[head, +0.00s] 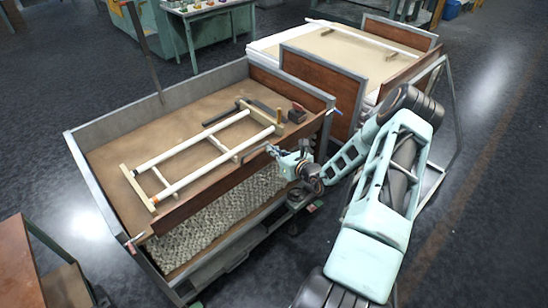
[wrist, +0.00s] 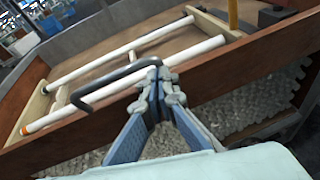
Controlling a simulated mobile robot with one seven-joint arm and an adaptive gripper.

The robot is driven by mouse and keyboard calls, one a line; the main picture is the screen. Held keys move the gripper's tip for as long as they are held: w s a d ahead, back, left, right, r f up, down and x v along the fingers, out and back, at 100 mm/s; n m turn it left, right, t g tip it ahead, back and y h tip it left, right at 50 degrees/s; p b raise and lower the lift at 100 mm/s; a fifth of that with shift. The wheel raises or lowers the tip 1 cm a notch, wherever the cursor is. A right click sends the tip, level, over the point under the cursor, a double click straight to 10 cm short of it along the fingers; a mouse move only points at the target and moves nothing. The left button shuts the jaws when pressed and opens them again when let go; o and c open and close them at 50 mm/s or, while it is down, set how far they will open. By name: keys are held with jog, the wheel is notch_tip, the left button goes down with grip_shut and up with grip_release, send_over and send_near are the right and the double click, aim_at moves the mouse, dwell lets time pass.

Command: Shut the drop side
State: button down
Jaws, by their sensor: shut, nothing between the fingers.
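The cart box (head: 105,200) has a long brown board (head: 215,192) along its near side, which I take as the drop side. Its brown face also shows in the wrist view (wrist: 255,62). A dark bent handle (wrist: 110,82) is at this board. My gripper (head: 275,150) is at the board's upper edge, right of its middle. In the wrist view my gripper (wrist: 160,76) has its fingertips together at the handle's right end, with nothing held. I cannot tell whether they touch it. Whether the board is fully upright is unclear.
A frame of white tubes (head: 190,150) and wooden bars lies in the box. Pebbly grey material (head: 220,215) shows below the board. Red-tipped latch parts (head: 132,240) sit at the near left corner. A second cart (head: 350,48) stands behind. Dark floor (head: 480,210) is clear at right.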

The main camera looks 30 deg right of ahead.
aim_at(267, 143)
jog(key=shift+w+a+r+b, duration=0.15)
jog(key=shift+w+r, duration=0.05)
jog(key=shift+w, duration=0.4)
jog(key=shift+w+a+r+b, duration=0.1)
jog(key=shift+w+a+r, duration=0.1)
jog(key=shift+w, duration=0.4)
jog(key=shift+w+a+r+b, duration=0.15)
jog(key=shift+w, duration=0.45)
jog(key=shift+r, duration=0.1)
jog(key=shift+w+r, duration=0.1)
jog(key=shift+w, duration=0.05)
